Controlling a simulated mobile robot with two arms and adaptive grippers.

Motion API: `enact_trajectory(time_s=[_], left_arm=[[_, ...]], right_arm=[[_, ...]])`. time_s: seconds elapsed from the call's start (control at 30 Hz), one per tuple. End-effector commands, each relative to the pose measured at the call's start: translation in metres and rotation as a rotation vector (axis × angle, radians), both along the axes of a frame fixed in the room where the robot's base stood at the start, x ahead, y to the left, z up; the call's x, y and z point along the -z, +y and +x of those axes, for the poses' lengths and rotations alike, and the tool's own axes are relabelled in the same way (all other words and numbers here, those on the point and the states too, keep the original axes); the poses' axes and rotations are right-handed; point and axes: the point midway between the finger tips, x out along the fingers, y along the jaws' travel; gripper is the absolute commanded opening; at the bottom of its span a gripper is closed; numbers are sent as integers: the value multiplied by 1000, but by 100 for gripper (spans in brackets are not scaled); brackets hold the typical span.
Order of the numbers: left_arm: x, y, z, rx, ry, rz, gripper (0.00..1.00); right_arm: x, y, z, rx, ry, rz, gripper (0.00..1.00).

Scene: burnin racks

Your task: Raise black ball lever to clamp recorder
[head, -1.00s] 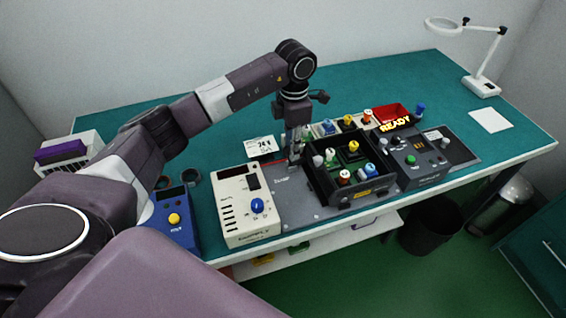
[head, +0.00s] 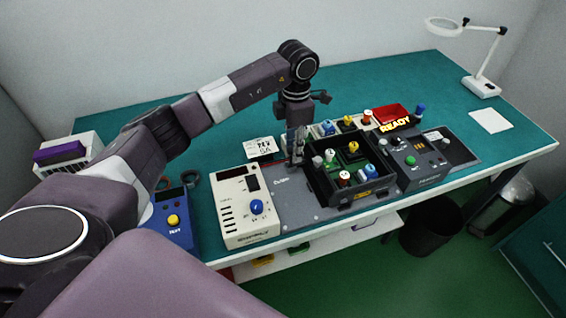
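The black box holds several coloured knobbed pieces. I cannot tell for sure which unit is the recorder. My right gripper is not in view.
A cream unit with a blue knob (head: 245,222) stands left of the plate, a dark READY unit (head: 424,160) right of the box. A blue tester (head: 168,232), a red bin (head: 391,113) and a magnifier lamp (head: 482,86) also stand on the table.

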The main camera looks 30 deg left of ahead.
Motion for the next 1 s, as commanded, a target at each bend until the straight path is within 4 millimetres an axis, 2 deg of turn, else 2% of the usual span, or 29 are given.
enact_trajectory(time_s=[1.0], left_arm=[[-82,0,0,0,-2,1,30]], right_arm=[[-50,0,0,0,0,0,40]])
